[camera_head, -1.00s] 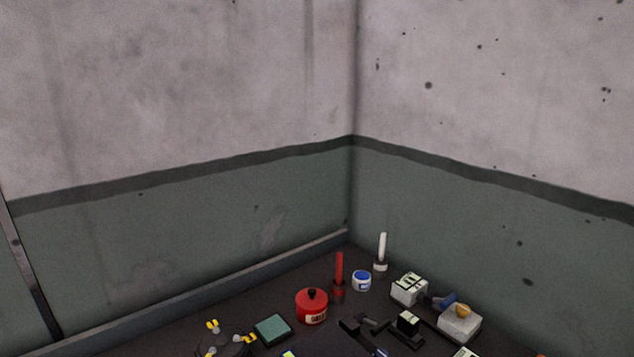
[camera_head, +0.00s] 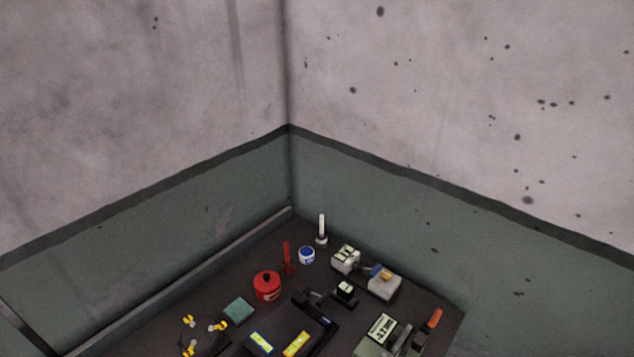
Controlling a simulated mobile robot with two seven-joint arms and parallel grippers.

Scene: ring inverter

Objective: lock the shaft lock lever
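Neither of my grippers is in view. Several small devices stand on the dark table, and I cannot tell for sure which part is the shaft lock lever. A lever-like piece with an orange-red grip (camera_head: 434,318) slants up at the table's right side, beside a grey-green device with a label plate (camera_head: 381,328). A black fixture (camera_head: 318,305) with a pale-topped block (camera_head: 346,288) stands near the table's middle. Behind it a light grey unit (camera_head: 384,286) carries a blue and orange part (camera_head: 379,273). The lever's position, locked or not, is too small to tell.
A red pot (camera_head: 267,285), a red stick in a holder (camera_head: 287,260), a blue-and-white jar (camera_head: 307,254) and a white stick (camera_head: 321,230) stand at the back. A green block (camera_head: 239,309) and a yellow-tipped round fixture (camera_head: 204,337) are at left. Walls close the corner behind.

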